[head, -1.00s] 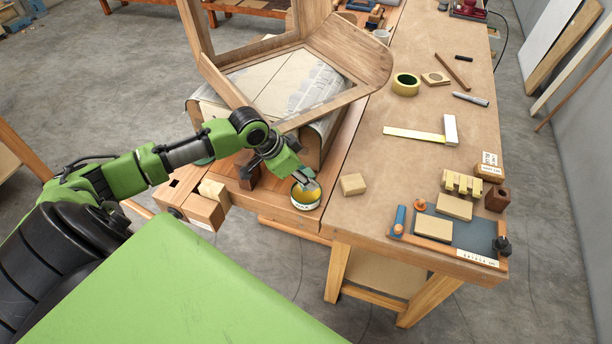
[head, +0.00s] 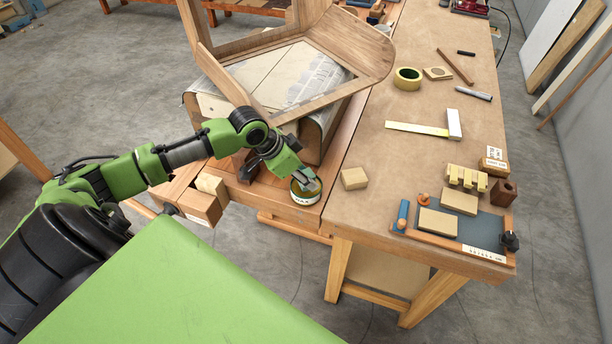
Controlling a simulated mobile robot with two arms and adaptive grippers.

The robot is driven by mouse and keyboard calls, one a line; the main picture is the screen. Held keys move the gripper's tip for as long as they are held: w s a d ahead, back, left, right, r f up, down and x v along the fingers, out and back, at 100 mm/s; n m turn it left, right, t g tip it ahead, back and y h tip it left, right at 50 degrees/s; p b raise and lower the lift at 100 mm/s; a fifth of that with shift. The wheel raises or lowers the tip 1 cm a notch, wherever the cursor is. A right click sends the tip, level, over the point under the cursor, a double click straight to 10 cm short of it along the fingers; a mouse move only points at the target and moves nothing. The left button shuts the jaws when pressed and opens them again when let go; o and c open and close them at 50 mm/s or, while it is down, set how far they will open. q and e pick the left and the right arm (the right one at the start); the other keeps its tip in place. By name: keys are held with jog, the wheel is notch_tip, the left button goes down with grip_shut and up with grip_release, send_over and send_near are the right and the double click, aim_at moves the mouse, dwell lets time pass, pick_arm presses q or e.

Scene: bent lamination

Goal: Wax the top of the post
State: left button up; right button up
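A small round tin (head: 305,199) with a pale label and yellowish contents stands near the front end of the bench. My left gripper (head: 308,184) reaches down over the tin, its fingertips at or inside the rim. The fingers are small and partly merge with the tin, so I cannot tell whether they are open or hold anything. No post is clearly identifiable. A dark wooden piece (head: 240,162) is partly hidden behind my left arm, and a brown block with a hole (head: 503,193) stands by the tray at the right. My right gripper is not in view.
A bent wooden frame (head: 335,97) rests over a covered form behind my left arm. A wooden block (head: 354,179) lies right of the tin. A tray (head: 485,233) with blocks, a square (head: 453,124) and a tape roll (head: 407,78) lie farther right. The bench middle is mostly clear.

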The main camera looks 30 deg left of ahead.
aim_at(307, 174)
pick_arm(q)
jog(key=shift+f, duration=0.5)
dwell(0.4)
jog(key=shift+s+f, duration=0.2)
dwell(1.9)
jog(key=shift+p, duration=0.3)
notch_tip(307, 174, up, 7)
jog(key=p, duration=0.7)
jog(key=shift+w+r+p, duration=0.15)
jog(key=shift+r+p, duration=0.05)
jog(key=shift+p, duration=0.15)
jog(key=shift+d, duration=0.1)
